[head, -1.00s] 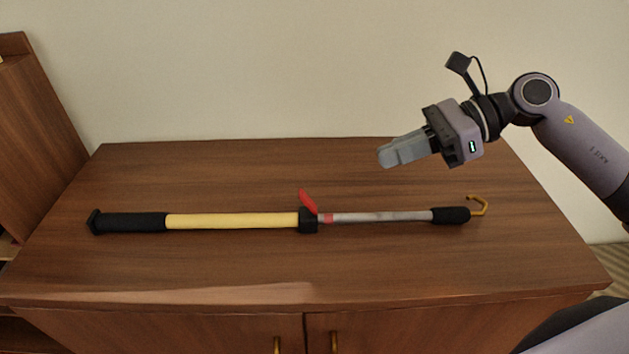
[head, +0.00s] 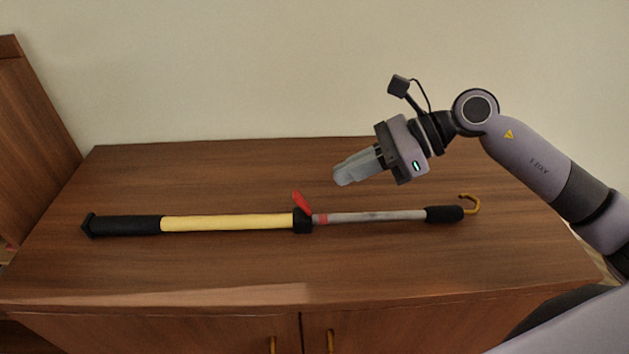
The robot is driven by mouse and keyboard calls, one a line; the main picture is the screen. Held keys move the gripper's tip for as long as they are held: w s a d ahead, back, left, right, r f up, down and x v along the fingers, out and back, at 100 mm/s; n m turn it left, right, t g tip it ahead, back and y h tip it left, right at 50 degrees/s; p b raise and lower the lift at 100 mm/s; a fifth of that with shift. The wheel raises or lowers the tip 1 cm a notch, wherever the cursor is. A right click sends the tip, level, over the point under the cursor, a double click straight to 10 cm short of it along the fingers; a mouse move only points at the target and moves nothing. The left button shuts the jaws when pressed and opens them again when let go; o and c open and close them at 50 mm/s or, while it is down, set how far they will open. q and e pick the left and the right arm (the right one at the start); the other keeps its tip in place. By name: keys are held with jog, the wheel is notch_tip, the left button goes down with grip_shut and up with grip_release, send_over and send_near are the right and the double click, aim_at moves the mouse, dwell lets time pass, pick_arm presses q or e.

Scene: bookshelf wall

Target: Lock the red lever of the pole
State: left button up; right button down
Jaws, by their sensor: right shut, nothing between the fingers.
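The pole (head: 228,223) lies across the wooden cabinet top, with a black grip at the left, a yellow tube, a thin grey tube and a yellow hook at the right end. The red lever (head: 301,202) stands up at a slant from the black collar (head: 303,221) in the pole's middle, its free end tilted up and to the left. My right gripper (head: 341,176) is shut and empty. It is in the air to the right of the lever and higher in the picture, apart from it, fingers pointing left and slightly down. My left gripper is not in view.
The cabinet top (head: 170,270) is otherwise clear around the pole. A plain wall (head: 230,70) stands behind it. A taller wooden shelf unit (head: 35,140) stands at the left. Cabinet doors with small handles are below the front edge.

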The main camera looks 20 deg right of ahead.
aim_at(298, 195)
jog(key=x, duration=0.6)
jog(key=shift+a+f+p, duration=0.2)
jog(key=shift+a+p, duration=0.1)
jog(key=shift+p, duration=0.1)
